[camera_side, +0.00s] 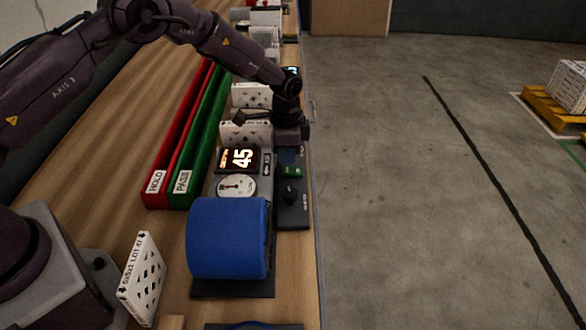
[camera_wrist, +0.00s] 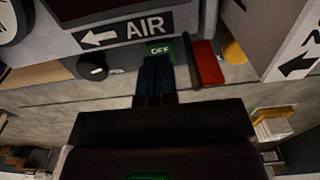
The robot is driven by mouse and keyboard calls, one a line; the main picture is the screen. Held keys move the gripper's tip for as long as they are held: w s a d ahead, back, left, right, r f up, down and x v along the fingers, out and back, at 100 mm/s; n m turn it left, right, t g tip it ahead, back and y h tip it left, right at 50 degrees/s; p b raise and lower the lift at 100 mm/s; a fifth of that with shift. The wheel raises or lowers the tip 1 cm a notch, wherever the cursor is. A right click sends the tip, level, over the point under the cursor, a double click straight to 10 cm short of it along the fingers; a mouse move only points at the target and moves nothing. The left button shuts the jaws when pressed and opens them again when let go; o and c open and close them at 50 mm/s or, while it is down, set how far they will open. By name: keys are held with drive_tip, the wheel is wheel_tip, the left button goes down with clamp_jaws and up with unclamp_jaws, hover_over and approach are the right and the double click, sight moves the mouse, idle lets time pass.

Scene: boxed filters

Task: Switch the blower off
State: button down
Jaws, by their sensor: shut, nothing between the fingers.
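A dark control strip (camera_side: 292,215) runs along the table's right edge in the side view. It carries a green button (camera_side: 292,171) and a black knob (camera_side: 289,193). In the wrist view the green button (camera_wrist: 163,47) reads OFF, and the black knob (camera_wrist: 92,67) is to its left. A red block-like control (camera_wrist: 207,64) is to its right. My gripper (camera_side: 287,160) is shut and empty, its fingertips (camera_wrist: 157,62) right at the green button and partly covering it. I cannot tell whether they touch it.
A blue drum-shaped unit (camera_side: 228,238) stands in front of a round gauge (camera_side: 237,186) and a display reading 45 (camera_side: 238,158). Red HOLD (camera_side: 160,180) and green PASS (camera_side: 189,180) channels lie left. White perforated filters (camera_side: 143,280) stand on the table.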

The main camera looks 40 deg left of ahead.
sight(287, 169)
drive_tip(key=shift+f, duration=1.3)
idle(0.4)
drive_tip(key=shift+r, duration=3.5)
drive_tip(key=s+n, duration=0.1)
drive_tip(key=s+f, duration=0.1)
drive_tip(key=shift+s+f+n+g, duration=0.15)
drive_tip(key=shift+s+n+g, duration=0.25)
drive_tip(key=s+a+r+n+t, duration=0.2)
drive_tip(key=s+r+n+t, duration=0.4)
drive_tip(key=s+r, duration=2)
drive_tip(key=s+n, duration=0.1)
drive_tip(key=s, duration=0.2)
drive_tip(key=shift+a+r, duration=0.35)
drive_tip(key=shift+r, duration=0.05)
